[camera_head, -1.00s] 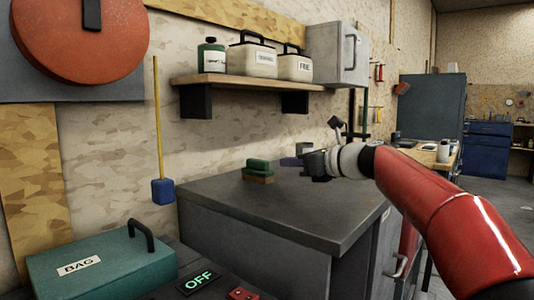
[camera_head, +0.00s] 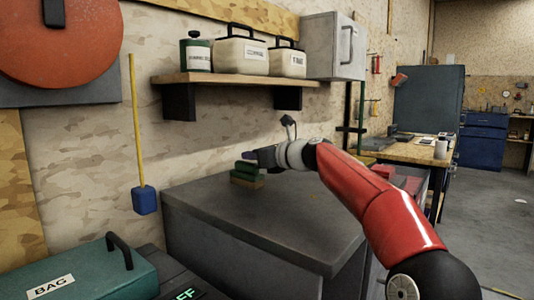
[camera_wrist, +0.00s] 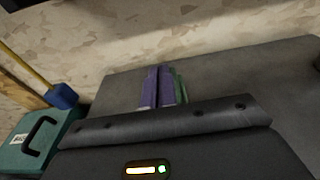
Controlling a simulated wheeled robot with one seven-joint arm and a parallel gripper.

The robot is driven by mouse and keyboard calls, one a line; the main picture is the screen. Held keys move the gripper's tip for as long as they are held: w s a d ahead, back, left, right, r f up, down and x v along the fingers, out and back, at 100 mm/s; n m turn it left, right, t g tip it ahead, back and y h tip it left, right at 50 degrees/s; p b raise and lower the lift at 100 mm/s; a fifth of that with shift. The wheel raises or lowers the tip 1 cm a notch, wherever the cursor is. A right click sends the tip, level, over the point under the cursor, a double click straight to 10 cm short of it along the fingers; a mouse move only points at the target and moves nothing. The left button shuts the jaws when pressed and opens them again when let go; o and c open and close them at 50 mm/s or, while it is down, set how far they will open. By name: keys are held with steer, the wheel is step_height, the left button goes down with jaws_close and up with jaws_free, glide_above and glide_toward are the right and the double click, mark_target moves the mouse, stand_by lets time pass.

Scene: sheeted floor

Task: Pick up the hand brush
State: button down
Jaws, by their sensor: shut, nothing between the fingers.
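The hand brush (camera_head: 246,174) has a green top and a brown lower part. It lies on the dark grey cabinet top (camera_head: 285,215) near the wall. In the wrist view, a green strip of the brush (camera_wrist: 181,88) shows just right of my purple fingers; the rest is hidden behind them and the gripper body. My gripper (camera_head: 248,156) is shut and empty, with its fingertips just above or behind the brush in the head view. The fingers also show together in the wrist view (camera_wrist: 158,85). I cannot tell whether they touch the brush.
A wall shelf (camera_head: 225,80) with containers hangs above the cabinet. A blue-ended yellow pole (camera_head: 139,150) stands at the wall on the left. A teal case labelled BAG (camera_head: 95,275) lies front left. The cabinet top's front and right are clear.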

steer(key=shift+w+a+f+b, duration=0.25)
steer(key=shift+f+b, duration=0.1)
steer(key=shift+f, duration=0.1)
steer(key=shift+s+f, duration=0.1)
steer(key=shift+f, duration=0.3)
steer(key=shift+f, duration=0.1)
